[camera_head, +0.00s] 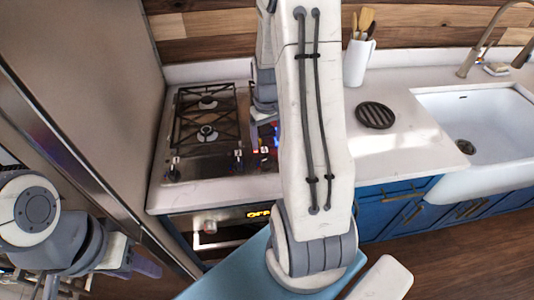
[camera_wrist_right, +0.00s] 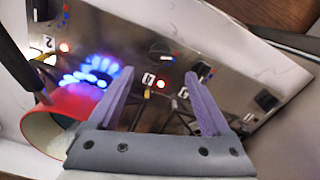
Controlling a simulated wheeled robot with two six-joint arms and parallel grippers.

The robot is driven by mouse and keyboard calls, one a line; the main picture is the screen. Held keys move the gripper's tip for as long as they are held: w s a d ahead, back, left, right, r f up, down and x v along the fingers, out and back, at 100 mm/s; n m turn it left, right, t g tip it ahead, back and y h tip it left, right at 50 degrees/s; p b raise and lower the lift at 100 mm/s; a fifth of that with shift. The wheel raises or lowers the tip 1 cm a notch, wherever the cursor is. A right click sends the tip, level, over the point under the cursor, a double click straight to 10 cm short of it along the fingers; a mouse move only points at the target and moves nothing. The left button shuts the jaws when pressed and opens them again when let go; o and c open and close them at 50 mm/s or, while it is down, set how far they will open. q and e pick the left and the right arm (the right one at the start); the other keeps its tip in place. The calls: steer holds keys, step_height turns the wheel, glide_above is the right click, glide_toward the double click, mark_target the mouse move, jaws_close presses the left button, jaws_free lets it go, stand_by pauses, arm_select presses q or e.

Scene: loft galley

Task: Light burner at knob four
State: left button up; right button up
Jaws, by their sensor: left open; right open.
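The gas stove (camera_head: 215,125) stands at the left of the counter, with knobs along its front edge; my right arm hides its right part. In the right wrist view a blue flame (camera_wrist_right: 95,75) burns on a burner, beside a red pot (camera_wrist_right: 72,105). The stove panel (camera_wrist_right: 215,75) shows numbered labels, red lights and black knobs; a knob (camera_wrist_right: 265,100) is at the right. The label by the fingertips looks like a 4 but is blurred. My right gripper (camera_wrist_right: 165,70) is open over the panel, with nothing in it. My left gripper (camera_head: 146,266) is open and empty, low at the left.
A dark round trivet (camera_head: 375,114) lies on the clear white counter. A utensil crock (camera_head: 357,60) stands at the back, and a white sink (camera_head: 490,125) is at the right. A tall fridge-like cabinet (camera_head: 95,90) closes off the left side. An oven front (camera_head: 225,225) is below the stove.

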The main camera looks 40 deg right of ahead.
mark_target(267, 159)
step_height(267, 159, down, 8)
steer(key=shift+p, duration=0.65)
jaws_close()
